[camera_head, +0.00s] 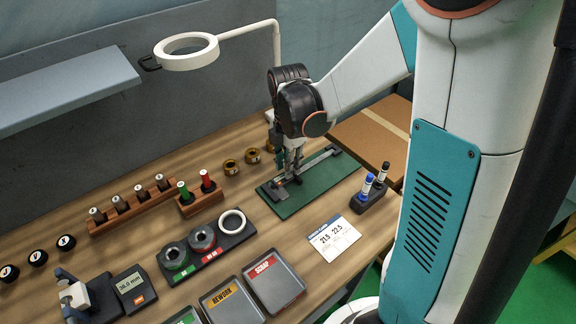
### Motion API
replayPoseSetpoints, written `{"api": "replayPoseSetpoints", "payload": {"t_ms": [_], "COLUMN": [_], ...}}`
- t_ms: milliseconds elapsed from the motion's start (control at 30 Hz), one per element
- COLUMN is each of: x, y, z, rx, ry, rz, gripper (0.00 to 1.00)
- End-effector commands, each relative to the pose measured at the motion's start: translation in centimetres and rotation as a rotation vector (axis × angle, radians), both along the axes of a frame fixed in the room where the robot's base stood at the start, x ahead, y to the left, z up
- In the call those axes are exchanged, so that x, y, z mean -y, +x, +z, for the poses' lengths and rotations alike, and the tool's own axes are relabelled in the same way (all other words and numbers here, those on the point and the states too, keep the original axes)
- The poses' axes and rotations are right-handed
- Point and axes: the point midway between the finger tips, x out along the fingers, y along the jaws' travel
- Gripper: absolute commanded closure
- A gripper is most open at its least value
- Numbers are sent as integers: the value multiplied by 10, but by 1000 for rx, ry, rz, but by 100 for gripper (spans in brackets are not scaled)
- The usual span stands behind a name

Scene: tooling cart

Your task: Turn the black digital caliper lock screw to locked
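The caliper (318,162) lies on a green mat (293,206) on the wooden bench. Its grey beam runs from the lower left to the upper right of the mat. Its head end is at the lower left, partly behind my gripper. My gripper (290,176) points down over that head end, with its fingers at or just above the caliper. The fingers are too small to tell whether they are open or shut, or whether they touch the caliper. I cannot make out the lock screw; the gripper covers that part.
A pen holder (367,201) and a paper card (334,237) are right of the mat. Grey trays (251,279), ring gauges (203,239) and a digital readout (134,289) fill the front left. A ring lamp (187,61) hangs left of my arm. A cardboard box (372,134) stands behind right.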

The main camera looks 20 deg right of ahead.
Motion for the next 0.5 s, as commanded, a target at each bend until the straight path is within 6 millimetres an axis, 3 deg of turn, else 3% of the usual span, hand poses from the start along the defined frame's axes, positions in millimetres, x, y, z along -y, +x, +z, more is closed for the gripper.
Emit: {"api": "replayPoseSetpoints", "payload": {"t_ms": [300,400,500], "x": [0,0,0], "y": [0,0,0], "z": [-2,-2,-2], "rx": [0,0,0], "ry": [0,0,0], "rz": [0,0,0], "gripper": [77,100,100]}}
